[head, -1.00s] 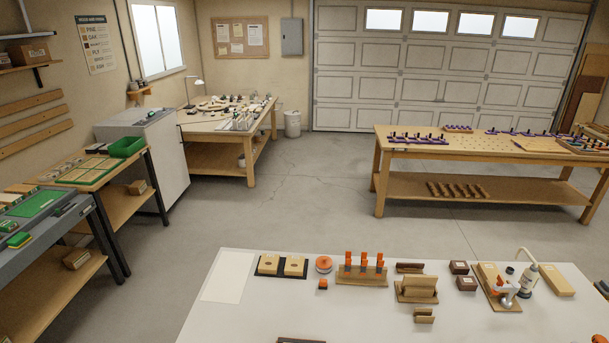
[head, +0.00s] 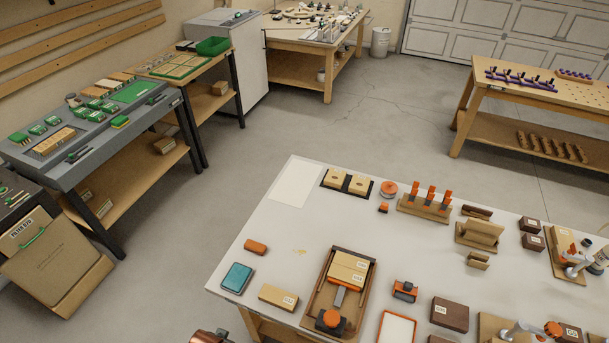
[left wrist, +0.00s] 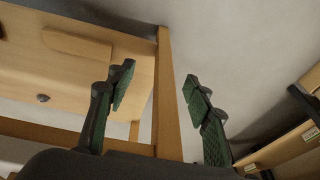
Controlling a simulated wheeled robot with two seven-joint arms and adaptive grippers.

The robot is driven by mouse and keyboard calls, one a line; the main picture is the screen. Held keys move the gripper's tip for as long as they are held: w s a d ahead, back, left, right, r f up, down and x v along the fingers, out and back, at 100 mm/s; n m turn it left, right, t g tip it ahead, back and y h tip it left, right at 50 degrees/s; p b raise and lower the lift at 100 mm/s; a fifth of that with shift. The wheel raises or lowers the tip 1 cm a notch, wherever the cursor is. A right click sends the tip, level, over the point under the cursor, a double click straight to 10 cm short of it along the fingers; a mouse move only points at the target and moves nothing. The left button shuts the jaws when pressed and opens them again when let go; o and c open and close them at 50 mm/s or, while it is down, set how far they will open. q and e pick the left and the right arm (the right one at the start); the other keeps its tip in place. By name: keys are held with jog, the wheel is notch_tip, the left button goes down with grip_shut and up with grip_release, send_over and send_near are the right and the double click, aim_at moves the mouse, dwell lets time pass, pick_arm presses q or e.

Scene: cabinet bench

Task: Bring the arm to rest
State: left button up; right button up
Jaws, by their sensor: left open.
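My left gripper (left wrist: 157,84) shows in the left wrist view. Its two dark fingers with green pads are spread apart, with nothing held between them. A wooden post (left wrist: 168,110) shows behind the gap between the fingers; I cannot tell how far off it is. In the head view neither gripper shows. My right gripper is in no view.
A grey workbench (head: 60,130) stands at left. The floor (head: 300,125) between the benches is clear.

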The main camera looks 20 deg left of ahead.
pick_arm(q)
jog(key=s+d+f+g, duration=0.1)
jog(key=s+f, duration=0.1)
jog(key=f, duration=0.9)
jog(key=s+f, duration=0.3)
jog(key=f, duration=0.7)
jog(key=s+f+m+g, duration=0.1)
jog(key=s+f, duration=1.4)
jog(key=s, duration=0.2)
jog(key=shift+f+h, duration=0.3)
jog(key=shift+f, duration=0.1)
jog(key=shift+d, duration=0.1)
